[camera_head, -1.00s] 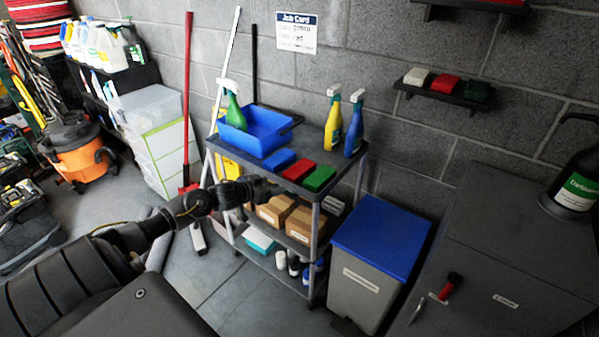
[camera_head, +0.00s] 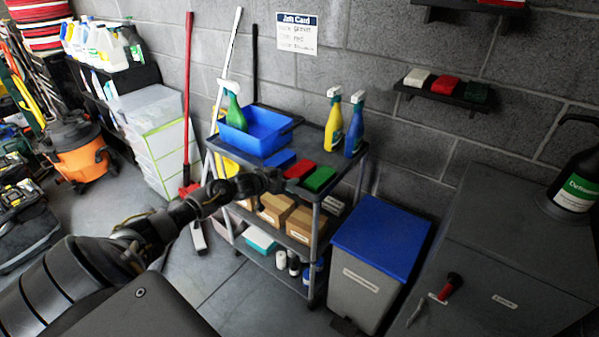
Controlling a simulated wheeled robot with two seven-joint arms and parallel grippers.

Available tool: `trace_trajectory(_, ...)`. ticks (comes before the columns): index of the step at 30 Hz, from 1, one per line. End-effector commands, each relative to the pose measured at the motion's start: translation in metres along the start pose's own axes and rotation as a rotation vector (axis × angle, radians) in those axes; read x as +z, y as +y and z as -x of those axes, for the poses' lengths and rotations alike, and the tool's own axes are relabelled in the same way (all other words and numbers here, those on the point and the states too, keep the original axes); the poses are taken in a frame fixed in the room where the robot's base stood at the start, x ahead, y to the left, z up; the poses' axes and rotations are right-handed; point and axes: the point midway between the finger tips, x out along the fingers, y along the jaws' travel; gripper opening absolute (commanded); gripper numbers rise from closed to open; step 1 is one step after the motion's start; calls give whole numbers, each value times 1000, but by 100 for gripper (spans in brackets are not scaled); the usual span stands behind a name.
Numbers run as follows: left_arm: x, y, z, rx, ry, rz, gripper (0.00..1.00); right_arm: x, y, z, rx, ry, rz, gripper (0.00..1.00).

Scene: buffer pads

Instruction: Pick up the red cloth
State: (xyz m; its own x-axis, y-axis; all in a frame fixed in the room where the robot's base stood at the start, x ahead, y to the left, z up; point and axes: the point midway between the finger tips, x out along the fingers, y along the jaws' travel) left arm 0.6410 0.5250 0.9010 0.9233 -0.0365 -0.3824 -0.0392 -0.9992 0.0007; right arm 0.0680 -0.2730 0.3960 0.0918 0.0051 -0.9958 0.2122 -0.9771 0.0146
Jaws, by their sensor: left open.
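The red cloth (camera_head: 301,168) lies folded on the top shelf of the grey cart (camera_head: 340,188), between the blue cloth (camera_head: 279,160) and the green cloth (camera_head: 319,180). My left gripper (camera_head: 287,182) is open at the cart's near edge, just in front of the red cloth, and overlaps its near left corner in this view. I cannot tell whether it touches the cloth. My right gripper is not in view.
A blue tub (camera_head: 257,134) with a green spray bottle (camera_head: 235,112) stands at the cart's back left. Yellow (camera_head: 333,127) and blue (camera_head: 355,130) spray bottles stand at the back right. A blue-lidded bin (camera_head: 380,237) stands right of the cart.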

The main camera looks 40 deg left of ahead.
Motion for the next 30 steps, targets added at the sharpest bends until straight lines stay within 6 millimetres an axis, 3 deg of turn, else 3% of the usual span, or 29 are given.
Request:
trace_trajectory(9,-4,2,-40,0,2,2,65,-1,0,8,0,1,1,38)
trace_trajectory(18,-3,1,-44,1,1,-1,65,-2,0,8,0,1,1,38)
trace_trajectory(25,-3,1,-44,0,1,-1,37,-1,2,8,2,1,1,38)
trace_trajectory(30,-3,1,-44,0,1,0,36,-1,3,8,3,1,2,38)
